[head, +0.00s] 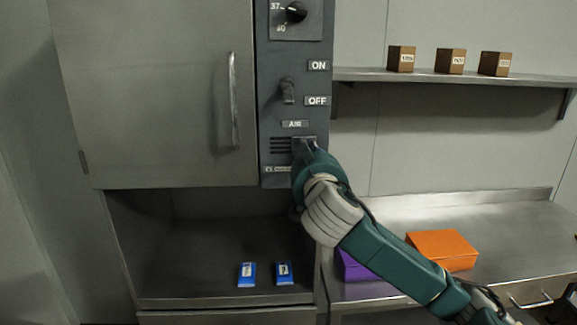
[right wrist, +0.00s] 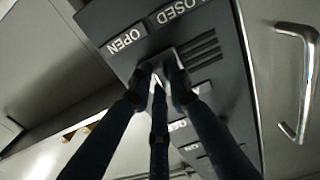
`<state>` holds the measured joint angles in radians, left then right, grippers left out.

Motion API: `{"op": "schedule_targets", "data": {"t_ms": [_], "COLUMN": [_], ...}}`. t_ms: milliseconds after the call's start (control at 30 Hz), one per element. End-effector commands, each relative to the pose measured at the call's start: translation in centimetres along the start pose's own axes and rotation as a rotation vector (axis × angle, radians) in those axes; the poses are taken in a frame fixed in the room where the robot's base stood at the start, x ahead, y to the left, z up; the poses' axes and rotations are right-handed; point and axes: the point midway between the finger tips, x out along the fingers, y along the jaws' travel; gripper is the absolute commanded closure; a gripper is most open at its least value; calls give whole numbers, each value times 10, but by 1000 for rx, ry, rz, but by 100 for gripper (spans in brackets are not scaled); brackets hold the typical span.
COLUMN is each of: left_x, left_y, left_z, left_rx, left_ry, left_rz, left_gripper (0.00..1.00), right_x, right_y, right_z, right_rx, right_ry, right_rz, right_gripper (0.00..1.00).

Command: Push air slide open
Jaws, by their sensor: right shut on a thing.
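The grey control panel carries the AIR label (head: 294,124), with dark vent slots (head: 280,145) below it. The air slide (head: 303,140) is a small metal piece at the right of the slots, mostly hidden by my right gripper (head: 305,150). In the right wrist view, my right gripper (right wrist: 162,78) has its fingers closed on the slide (right wrist: 170,58). There the slide is at the end of the slots nearer the OPEN label (right wrist: 125,40), with bare slots on the CLOSED side. My left gripper is in neither view.
A lever (head: 287,90) between ON and OFF and a knob (head: 296,12) are above the slide. The closed cabinet door has a handle (head: 234,100). Below are blue packs (head: 247,274) in an open bay. Orange (head: 442,250) and purple (head: 357,266) boxes are on the right counter.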

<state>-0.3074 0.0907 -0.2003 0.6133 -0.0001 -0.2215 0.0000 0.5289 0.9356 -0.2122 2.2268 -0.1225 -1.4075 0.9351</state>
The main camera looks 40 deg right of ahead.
Motion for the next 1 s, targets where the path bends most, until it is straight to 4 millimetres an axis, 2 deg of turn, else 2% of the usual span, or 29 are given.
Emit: {"op": "schedule_targets", "data": {"t_ms": [100, 400, 433, 500, 533, 733, 833, 1000], "left_x": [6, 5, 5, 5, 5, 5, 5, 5], "left_y": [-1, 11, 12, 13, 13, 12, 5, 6], "left_z": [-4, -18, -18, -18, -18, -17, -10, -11], "left_rx": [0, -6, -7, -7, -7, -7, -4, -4], "left_ry": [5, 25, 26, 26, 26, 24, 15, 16], "left_rz": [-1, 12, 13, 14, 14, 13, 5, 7], "left_gripper": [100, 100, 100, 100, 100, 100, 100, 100], "right_x": [0, 0, 0, 0, 0, 0, -2, -22], "right_y": [8, 10, 10, 10, 10, 9, 8, 8], "right_z": [2, 0, 0, 0, 0, 0, 0, 1], "right_rx": [-3, -3, -3, -2, -2, -2, -2, -2], "right_ry": [-1, -1, -1, -1, -1, -1, 0, -1], "right_rz": [0, 2, 3, 2, 2, 0, -1, -3], "right_gripper": [100, 100, 79, 65, 62, 62, 62, 62]}}
